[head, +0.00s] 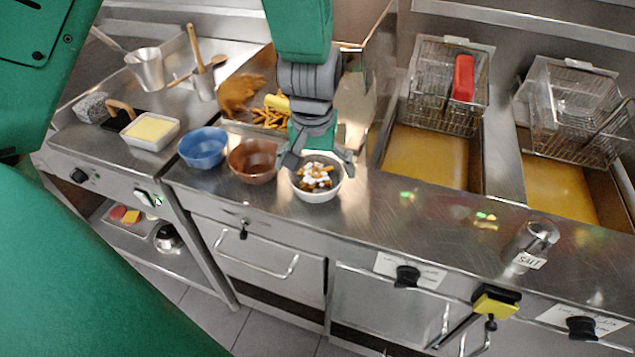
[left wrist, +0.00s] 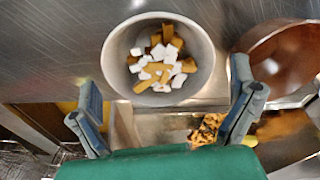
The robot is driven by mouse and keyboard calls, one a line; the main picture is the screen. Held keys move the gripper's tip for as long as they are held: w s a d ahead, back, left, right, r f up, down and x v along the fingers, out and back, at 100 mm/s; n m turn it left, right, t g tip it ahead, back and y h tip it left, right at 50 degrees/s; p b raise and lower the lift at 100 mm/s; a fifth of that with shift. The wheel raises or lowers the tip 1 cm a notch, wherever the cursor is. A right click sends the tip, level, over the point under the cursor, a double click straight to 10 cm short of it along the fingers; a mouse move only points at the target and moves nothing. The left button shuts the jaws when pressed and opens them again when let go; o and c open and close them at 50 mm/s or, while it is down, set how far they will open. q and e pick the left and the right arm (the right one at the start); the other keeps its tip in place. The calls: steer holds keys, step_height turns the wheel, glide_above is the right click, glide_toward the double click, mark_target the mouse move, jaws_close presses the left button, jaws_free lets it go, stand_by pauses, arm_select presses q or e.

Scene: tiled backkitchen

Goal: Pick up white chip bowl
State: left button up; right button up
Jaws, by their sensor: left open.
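The white chip bowl (head: 318,192) stands on the steel counter, filled with brown chips and white chunks. In the left wrist view the bowl (left wrist: 120,68) is upright just beyond my fingertips. My left gripper (head: 318,158) is open above the bowl's far side, with its fingers apart and nothing between them. It also shows in the left wrist view (left wrist: 168,105). My right gripper is not in view.
A brown bowl (head: 253,172) stands close beside the white bowl, with a blue bowl (head: 203,158) further left. Fryer baskets (head: 447,95) hang at the right. A salt shaker (head: 533,243) stands on the right counter. The counter right of the white bowl is clear.

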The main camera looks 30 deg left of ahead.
arm_select(q)
steer(key=shift+w+a+f, duration=0.15)
steer(key=shift+a+f, duration=0.05)
steer(key=shift+f, duration=0.4)
steer(key=shift+w+a+f, duration=0.1)
steer(key=shift+a+f, duration=0.05)
steer(key=shift+f, duration=0.45)
steer(key=shift+s+d+r, duration=0.1)
steer(key=shift+d+r, duration=0.05)
steer(key=shift+d, duration=0.55)
steer(key=c, duration=1.1)
steer(key=shift+a, duration=0.1)
